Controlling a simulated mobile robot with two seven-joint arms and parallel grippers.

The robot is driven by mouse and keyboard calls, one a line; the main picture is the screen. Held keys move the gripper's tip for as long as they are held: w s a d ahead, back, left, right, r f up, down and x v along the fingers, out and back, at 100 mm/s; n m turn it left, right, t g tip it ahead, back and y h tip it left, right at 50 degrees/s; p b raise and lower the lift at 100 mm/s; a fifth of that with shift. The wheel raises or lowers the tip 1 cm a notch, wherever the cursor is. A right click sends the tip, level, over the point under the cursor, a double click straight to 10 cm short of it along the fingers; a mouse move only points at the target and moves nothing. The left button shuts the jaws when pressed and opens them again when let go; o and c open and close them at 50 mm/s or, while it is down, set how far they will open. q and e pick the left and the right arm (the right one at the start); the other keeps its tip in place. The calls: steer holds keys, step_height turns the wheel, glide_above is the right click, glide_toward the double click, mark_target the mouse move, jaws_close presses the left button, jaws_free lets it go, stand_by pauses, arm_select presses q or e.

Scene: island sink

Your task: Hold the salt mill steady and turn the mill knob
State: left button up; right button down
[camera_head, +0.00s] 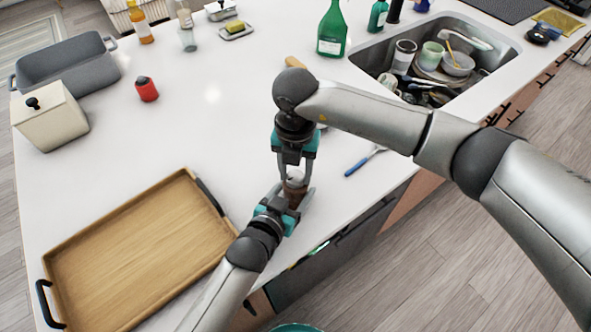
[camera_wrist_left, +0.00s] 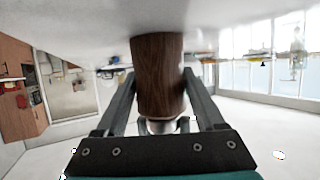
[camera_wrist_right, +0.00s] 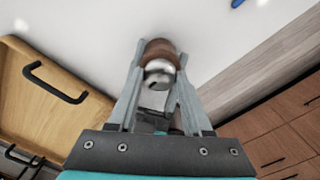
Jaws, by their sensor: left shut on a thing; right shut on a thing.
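The salt mill (camera_head: 295,194) stands on the white counter near its front edge, with a dark brown wooden body (camera_wrist_left: 158,75) and a silver metal knob (camera_wrist_right: 158,72) on top. My left gripper (camera_head: 290,198) is shut on the wooden body from the front, with one finger on each side in the left wrist view. My right gripper (camera_head: 295,170) comes down from above and is shut on the knob, its fingers on either side of it. In the head view the grippers hide much of the mill.
A wooden tray (camera_head: 135,255) with black handles lies left of the mill. A blue-handled utensil (camera_head: 362,162) lies to the right.

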arm_select(q)
steer(key=shift+f, duration=0.1)
arm_select(e)
steer(key=m, duration=0.4)
steer(key=shift+m, duration=0.3)
steer(key=m, duration=0.4)
steer(key=shift+m, duration=0.3)
steer(key=m, duration=0.4)
steer(key=shift+m, duration=2.5)
arm_select(q)
steer(key=shift+a, duration=0.1)
arm_select(e)
steer(key=shift+w, duration=0.1)
steer(key=shift+c, duration=1.5)
jaws_free()
